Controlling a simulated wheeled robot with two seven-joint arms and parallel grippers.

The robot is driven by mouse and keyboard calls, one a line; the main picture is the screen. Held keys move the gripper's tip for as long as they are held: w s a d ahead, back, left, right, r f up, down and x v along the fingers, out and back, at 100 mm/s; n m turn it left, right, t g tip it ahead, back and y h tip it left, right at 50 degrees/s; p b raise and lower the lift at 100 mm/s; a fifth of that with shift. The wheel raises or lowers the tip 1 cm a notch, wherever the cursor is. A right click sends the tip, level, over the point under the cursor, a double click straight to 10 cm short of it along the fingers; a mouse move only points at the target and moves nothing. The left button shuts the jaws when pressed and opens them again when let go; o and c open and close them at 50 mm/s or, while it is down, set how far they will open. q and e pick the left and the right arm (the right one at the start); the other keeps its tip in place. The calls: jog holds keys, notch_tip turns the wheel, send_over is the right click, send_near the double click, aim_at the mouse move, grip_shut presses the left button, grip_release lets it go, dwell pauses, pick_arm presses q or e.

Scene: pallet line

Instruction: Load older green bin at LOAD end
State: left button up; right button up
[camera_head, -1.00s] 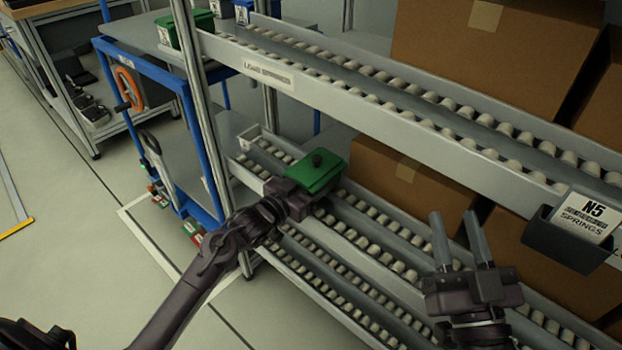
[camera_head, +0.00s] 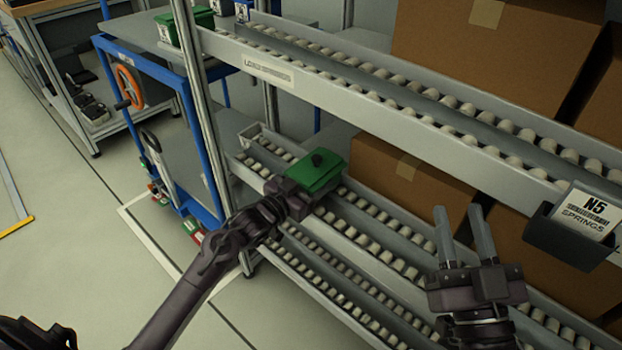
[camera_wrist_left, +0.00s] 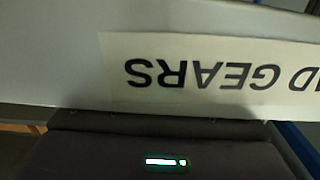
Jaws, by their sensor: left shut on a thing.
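A green bin (camera_head: 322,178) with a dark knob-like spot on it is at the front end of the middle roller lane (camera_head: 378,236), in the head view. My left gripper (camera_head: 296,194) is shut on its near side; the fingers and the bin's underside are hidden. I cannot tell if the bin touches the rollers. In the left wrist view, an upside-down label reading "D GEARS" (camera_wrist_left: 215,75) is close ahead of my left gripper's dark body (camera_wrist_left: 160,150). The upper rail carries a "LOAD SPRINGS" label (camera_head: 268,71). My right gripper (camera_head: 461,225) is open and empty at lower right.
Large cardboard boxes (camera_head: 480,50) fill the rack behind the lanes. An "N5 SPRINGS" card holder (camera_head: 572,240) juts out at right. Floor at left is open.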

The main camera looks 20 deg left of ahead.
pick_arm(q)
jog(key=o, duration=1.4)
jog(key=shift+o, duration=0.3)
jog(key=shift+f, duration=0.2)
jog(key=p+v, duration=0.1)
jog(key=v, duration=0.3)
jog(key=shift+r, duration=0.1)
jog(key=p+v, duration=0.1)
jog(key=v, duration=0.3)
jog(key=shift+r, duration=0.15)
pick_arm(e)
notch_tip(320, 180, down, 14)
jog(key=g+h, duration=0.2)
jog(key=g, duration=0.5)
jog(key=shift+s+a+h, duration=0.3)
jog(key=shift+s+a, duration=0.1)
jog(key=shift+s, duration=0.05)
dwell(0.8)
